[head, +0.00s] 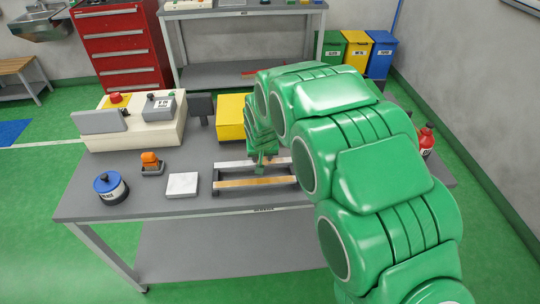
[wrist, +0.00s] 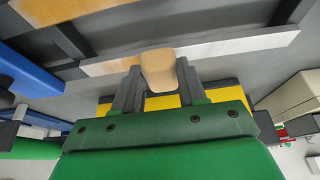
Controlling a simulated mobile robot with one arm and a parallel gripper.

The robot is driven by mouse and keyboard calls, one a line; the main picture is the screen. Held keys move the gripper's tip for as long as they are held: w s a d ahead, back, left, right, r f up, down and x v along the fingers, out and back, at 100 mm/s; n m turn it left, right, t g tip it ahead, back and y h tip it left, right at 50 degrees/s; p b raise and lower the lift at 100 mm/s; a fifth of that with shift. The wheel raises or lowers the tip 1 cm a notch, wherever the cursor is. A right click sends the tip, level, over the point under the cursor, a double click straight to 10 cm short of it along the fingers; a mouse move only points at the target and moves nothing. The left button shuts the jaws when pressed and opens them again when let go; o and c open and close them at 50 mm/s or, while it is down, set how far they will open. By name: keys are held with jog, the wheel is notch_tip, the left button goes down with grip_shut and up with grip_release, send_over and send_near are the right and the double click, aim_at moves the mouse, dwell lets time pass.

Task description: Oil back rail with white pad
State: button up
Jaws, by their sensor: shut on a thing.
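My gripper (head: 264,162) is over the back rail (head: 236,164), its fingers partly hidden by my arm. In the wrist view my gripper (wrist: 158,82) is shut on a tan, rounded pad (wrist: 158,69). The pad overlaps the back rail (wrist: 235,45); I cannot tell whether it presses on it. That rail is tan on one side of the pad and silvery white on the other. The front rail (head: 257,182) looks mostly tan. A flat white square (head: 182,185) lies on the table left of the rails; I cannot tell whether it is a pad or a plate.
A blue-lidded tin (head: 110,188) and an orange-topped item (head: 151,164) stand at the left of the grey table (head: 152,206). A yellow box (head: 231,117) and a cream machine (head: 130,128) stand behind. A red bottle (head: 426,140) is at the right, beyond my arm.

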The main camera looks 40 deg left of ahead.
jog(key=shift+s+a, duration=6.45)
jog(key=shift+s, duration=0.05)
jog(key=shift+w+d, duration=9.7)
notch_tip(320, 180, up, 8)
jog(key=w+d+f+m+h, duration=0.15)
jog(key=w+d, duration=0.35)
jog(key=d, duration=0.8)
jog(key=w+d+f+m+t, duration=0.1)
jog(key=w+d+m, duration=0.25)
jog(key=d, duration=0.85)
jog(key=w+d+f+m+h, duration=0.1)
jog(key=w+d, duration=0.4)
jog(key=d, duration=0.8)
jog(key=s+d+f+m, duration=0.1)
jog(key=s+d+m, duration=0.1)
jog(key=d, duration=1.4)
jog(key=shift+s+d+m+h, duration=0.15)
jog(key=shift+m+h, duration=0.2)
jog(key=shift+m, duration=0.15)
